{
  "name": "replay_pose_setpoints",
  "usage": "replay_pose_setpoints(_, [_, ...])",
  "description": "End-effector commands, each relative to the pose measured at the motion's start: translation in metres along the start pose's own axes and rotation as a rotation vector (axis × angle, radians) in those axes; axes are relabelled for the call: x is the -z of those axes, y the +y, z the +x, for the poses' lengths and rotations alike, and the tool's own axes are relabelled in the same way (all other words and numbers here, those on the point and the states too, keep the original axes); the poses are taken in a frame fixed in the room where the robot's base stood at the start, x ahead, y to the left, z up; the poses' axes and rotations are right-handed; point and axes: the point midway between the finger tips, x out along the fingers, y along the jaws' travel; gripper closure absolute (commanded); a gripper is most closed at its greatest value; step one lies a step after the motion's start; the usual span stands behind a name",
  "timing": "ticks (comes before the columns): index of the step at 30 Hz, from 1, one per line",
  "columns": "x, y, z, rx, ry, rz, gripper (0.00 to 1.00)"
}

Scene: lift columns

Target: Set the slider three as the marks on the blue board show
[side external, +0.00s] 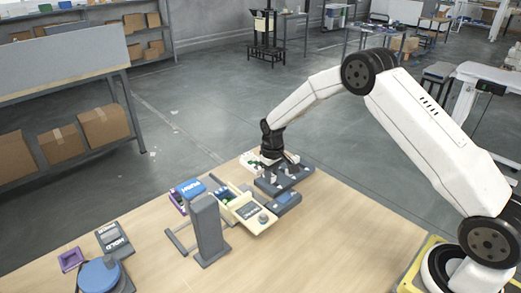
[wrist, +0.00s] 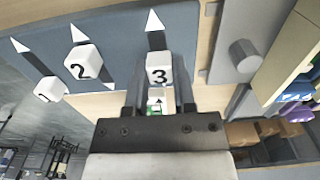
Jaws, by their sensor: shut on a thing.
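The slate-blue slider board (side external: 297,178) lies at the far right corner of the wooden table; it fills the top of the wrist view (wrist: 205,25). It carries three white numbered blocks: slider one (wrist: 49,89), slider two (wrist: 82,62) and slider three (wrist: 159,69). White arrow tips point out beyond each block along its track. My gripper (wrist: 160,92) is shut on slider three, with a finger on each side of it; in the side view my gripper (side external: 270,164) is down at the board. Setting marks on a blue board cannot be made out.
A grey panel with a round knob (wrist: 243,55) lies just right of the board in the wrist view. On the table stand a grey upright post (side external: 206,230), an open drawer box (side external: 246,211), a blue PUSH block (side external: 188,188) and a blue disc (side external: 99,277).

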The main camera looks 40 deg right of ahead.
Motion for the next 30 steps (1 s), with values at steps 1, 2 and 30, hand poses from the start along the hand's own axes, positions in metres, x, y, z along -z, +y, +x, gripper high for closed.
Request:
replay_pose_setpoints(1, [0.0, 0.001, -0.001, -0.001, 0.001, 0.0, 1.0])
replay_pose_setpoints(2, [0.001, 0.001, -0.001, -0.001, 0.001, 0.0, 1.0])
replay_pose_setpoints(30, [-0.022, 0.001, 0.0, 0.001, -0.007, 0.0, 0.58])
